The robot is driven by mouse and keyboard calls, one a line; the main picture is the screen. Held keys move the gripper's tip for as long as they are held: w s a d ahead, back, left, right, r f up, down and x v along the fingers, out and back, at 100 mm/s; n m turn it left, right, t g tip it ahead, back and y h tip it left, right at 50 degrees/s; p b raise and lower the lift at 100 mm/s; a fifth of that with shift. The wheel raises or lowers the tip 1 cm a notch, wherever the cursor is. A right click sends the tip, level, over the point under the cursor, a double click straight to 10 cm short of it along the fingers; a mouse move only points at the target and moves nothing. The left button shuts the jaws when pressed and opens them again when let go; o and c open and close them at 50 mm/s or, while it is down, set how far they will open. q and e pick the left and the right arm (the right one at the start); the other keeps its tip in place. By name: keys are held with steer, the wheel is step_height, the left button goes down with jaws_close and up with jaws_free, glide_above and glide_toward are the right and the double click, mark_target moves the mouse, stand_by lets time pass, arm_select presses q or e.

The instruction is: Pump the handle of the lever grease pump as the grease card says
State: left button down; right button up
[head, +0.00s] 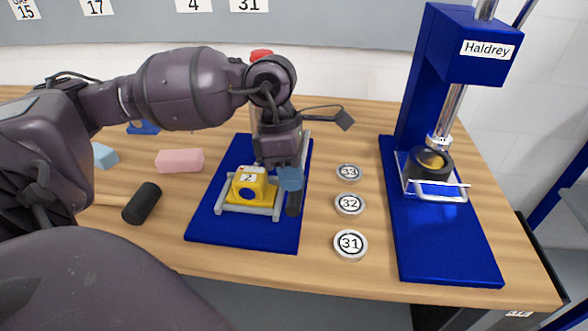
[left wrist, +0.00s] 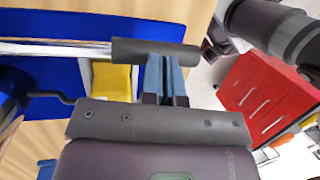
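The lever pump stands on a blue base plate (head: 205,225), mostly hidden behind my left arm; a red top (head: 261,54) shows above the arm. Its lever has a black grip (head: 293,203), held low over the plate's right side. In the left wrist view the black grip (left wrist: 155,50) ends a metal rod and crosses the fingertips. My left gripper (head: 290,180) has its blue fingers close together, side by side along the grip, not around it. They are at the grip; contact is unclear. A yellow block (head: 250,186) marked 2 sits in a grey cradle. I cannot make out a grease card.
Discs marked 31 (head: 350,245), 32 (head: 349,204) and 33 (head: 349,172) lie right of the plate. A blue Haldrey press (head: 440,255) stands further right. A pink block (head: 180,161) and a black-headed mallet (head: 142,203) lie left. Red drawers (left wrist: 268,95) show in the wrist view.

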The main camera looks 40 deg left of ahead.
arm_select(q)
steer(key=shift+s+d+f, duration=0.1)
steer(key=shift+s+f, duration=0.25)
steer(key=shift+f, duration=0.35)
arm_select(e)
steer(key=shift+s+f, duration=0.25)
steer(key=shift+f, duration=0.1)
arm_select(q)
steer(key=v, duration=0.1)
steer(key=p+v, duration=0.1)
steer(key=v, duration=0.2)
steer(key=shift+w+d+r+p, duration=0.1)
steer(key=shift+d+r+p, duration=0.2)
steer(key=shift+p, duration=0.1)
steer(key=d+p+v, duration=0.1)
steer(key=v, duration=1)
steer(key=shift+s, duration=0.75)
arm_select(e)
steer(key=shift+s+d+r, duration=0.1)
steer(key=shift+s+r, duration=0.15)
steer(key=shift+r, duration=0.3)
steer(key=shift+s+d+r, duration=0.1)
steer(key=shift+s+r, duration=0.1)
steer(key=shift+r, duration=0.3)
arm_select(q)
steer(key=shift+r, duration=0.15)
